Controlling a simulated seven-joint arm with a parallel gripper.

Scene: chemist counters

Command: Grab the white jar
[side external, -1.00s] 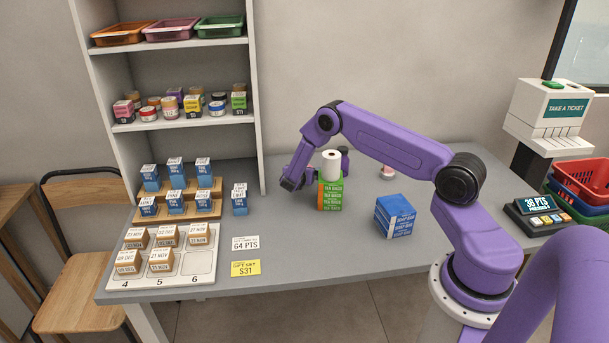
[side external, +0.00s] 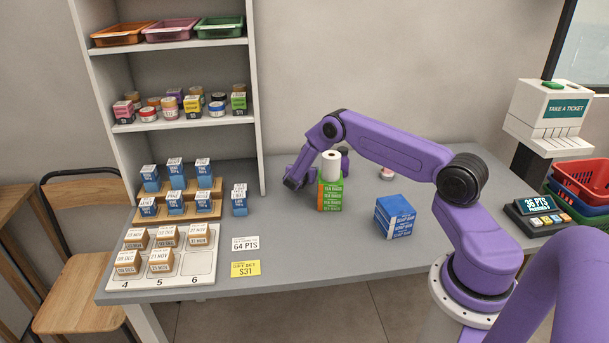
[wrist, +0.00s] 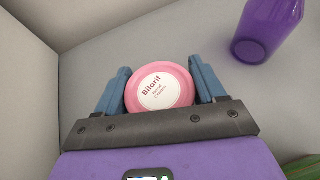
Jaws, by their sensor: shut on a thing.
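A round jar (wrist: 165,92) with a pink rim and a white printed label on its top fills the space between my gripper's two blue fingers in the wrist view. My gripper (wrist: 159,76) is shut on it, one finger against each side. The jar's body below the lid is hidden. In the side view my wrist comes down at the back of the counter, left of the tea boxes; the held jar cannot be made out there. A small pale jar (side external: 387,172) stands apart, farther right on the counter.
Green and orange tea boxes (side external: 330,196) stand near my wrist, with a white cylinder (side external: 331,163) on top. A purple container (wrist: 268,28) stands beyond the right finger. Blue boxes (side external: 395,217) lie to the right. The front middle of the counter (side external: 320,245) is clear.

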